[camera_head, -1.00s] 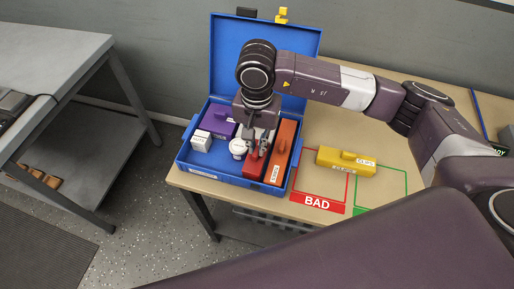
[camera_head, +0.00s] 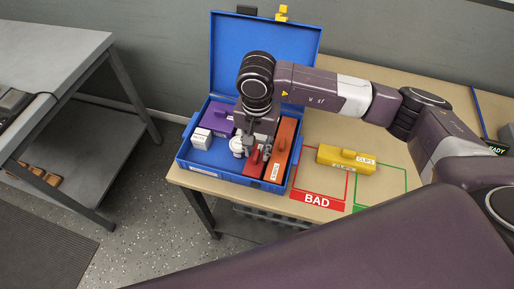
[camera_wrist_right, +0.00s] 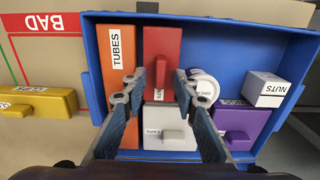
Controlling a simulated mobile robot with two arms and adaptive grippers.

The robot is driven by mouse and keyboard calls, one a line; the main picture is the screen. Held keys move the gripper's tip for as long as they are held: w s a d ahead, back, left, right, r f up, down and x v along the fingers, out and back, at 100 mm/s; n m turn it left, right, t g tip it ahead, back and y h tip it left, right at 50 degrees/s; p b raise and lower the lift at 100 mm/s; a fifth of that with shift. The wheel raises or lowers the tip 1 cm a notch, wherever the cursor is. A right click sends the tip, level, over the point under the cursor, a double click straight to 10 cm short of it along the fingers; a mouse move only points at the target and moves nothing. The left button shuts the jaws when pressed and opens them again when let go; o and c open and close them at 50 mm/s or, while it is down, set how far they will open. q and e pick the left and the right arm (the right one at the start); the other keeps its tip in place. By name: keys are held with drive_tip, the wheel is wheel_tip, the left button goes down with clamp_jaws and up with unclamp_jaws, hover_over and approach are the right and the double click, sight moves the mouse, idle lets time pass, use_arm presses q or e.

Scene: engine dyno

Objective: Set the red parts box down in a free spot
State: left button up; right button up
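The red parts box (camera_head: 252,164) sits in the blue case (camera_head: 184,156), at its front, between a white round jar (camera_head: 237,147) and the orange TUBES box (camera_head: 283,148). In the right wrist view the red box (camera_wrist_right: 162,47) lies flat, with its handle toward me. My right gripper (camera_head: 261,147) is over the case, just behind and above the red box. In the right wrist view its fingers (camera_wrist_right: 160,78) are spread apart on either side of the red box's handle end, with gaps beside the handle. My left gripper is out of view.
The case also holds a purple box (camera_head: 217,116), a white NUTS box (camera_head: 201,138) and a grey box (camera_wrist_right: 168,121). Its raised lid (camera_head: 262,52) stands behind. A yellow CLIPS box (camera_head: 346,159) lies right, across the red BAD outline (camera_head: 318,201) and a green outline (camera_head: 405,180).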

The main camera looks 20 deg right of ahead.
sight(257, 152)
drive_tip(key=shift+r, duration=0.1)
drive_tip(key=shift+r+p, duration=0.2)
drive_tip(key=shift+p, duration=0.15)
wheel_tip(257, 152, up, 12)
drive_tip(key=b, duration=0.3)
drive_tip(key=shift+f, duration=0.15)
